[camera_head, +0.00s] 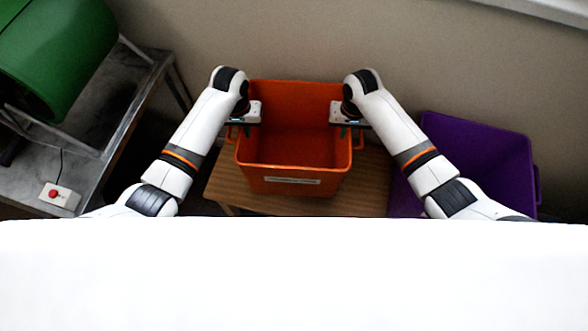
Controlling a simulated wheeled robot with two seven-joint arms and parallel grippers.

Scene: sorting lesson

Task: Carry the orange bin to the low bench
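The orange bin (292,180) is upright and looks empty, with a pale label on its front wall. It is over the low wooden bench (372,184); I cannot tell whether it rests on the top or is held just above it. My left gripper (240,131) is at the bin's left rim, by the side handle. My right gripper (346,133) is at the right rim, by the other handle. The fingers are small and dark, and I cannot make out whether they are closed on the handles.
A purple bin (480,165) stands right of the bench. At left, a grey metal table (106,125) carries a green drum (55,60) and a white box with a red button (58,195). A wall is close behind the bench. White fills the lower picture.

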